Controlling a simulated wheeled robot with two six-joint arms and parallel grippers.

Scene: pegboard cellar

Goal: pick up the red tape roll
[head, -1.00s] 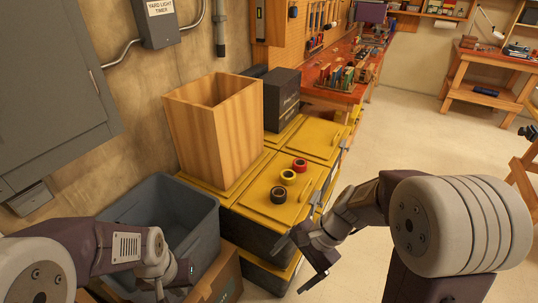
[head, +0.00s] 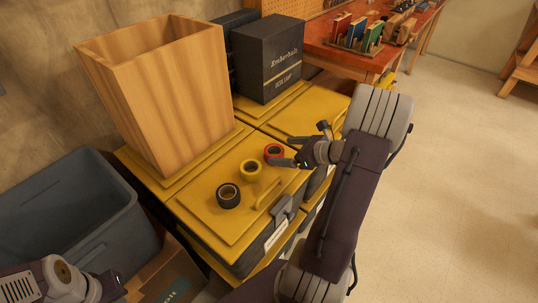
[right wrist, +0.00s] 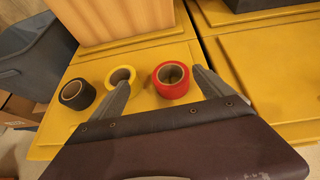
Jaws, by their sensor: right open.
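The red tape roll (head: 274,151) lies flat on the yellow lid of a storage box. In the right wrist view the red roll (right wrist: 171,80) shows between my fingertips, nearer the right one. My right gripper (head: 298,146) is open and empty, just right of the red roll in the head view. I cannot tell whether a finger touches it. The yellow roll (head: 251,169) sits beside the red one, and the left finger partly overlaps it in the wrist view. The black roll (head: 228,195) lies farther left. My left gripper (head: 112,286) is at the lower left, its jaws unclear.
A tall open wooden bin (head: 165,95) stands on the lids behind the rolls. A dark box (head: 268,58) stands farther back. A grey tub (head: 75,215) is at the left. A red workbench (head: 350,60) is at the back. Floor at the right is clear.

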